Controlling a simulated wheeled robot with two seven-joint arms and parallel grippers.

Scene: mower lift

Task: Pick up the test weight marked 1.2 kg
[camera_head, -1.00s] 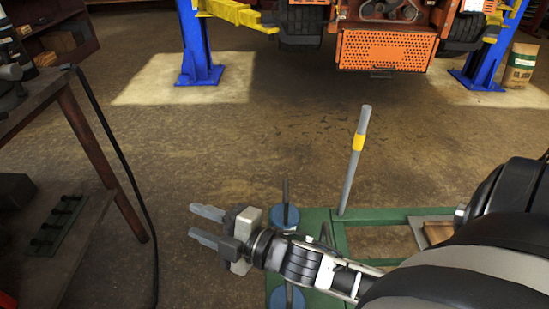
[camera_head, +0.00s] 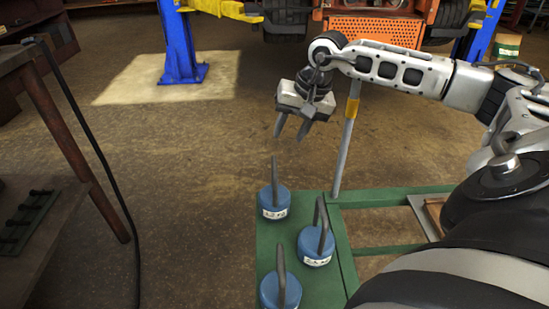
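Three blue round weights with grey upright handles stand on a green platform (camera_head: 268,238). The far weight (camera_head: 273,206) has a white label, as does the middle weight (camera_head: 314,252); the print is too small to read surely. My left gripper is not in view.
A grey post with a yellow band (camera_head: 347,140) rises from the green frame, close to my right forearm. A workbench (camera_head: 40,110) with a hanging black cable stands at left. An orange mower (camera_head: 375,35) and blue lift posts (camera_head: 182,50) are at the back. Open floor lies between.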

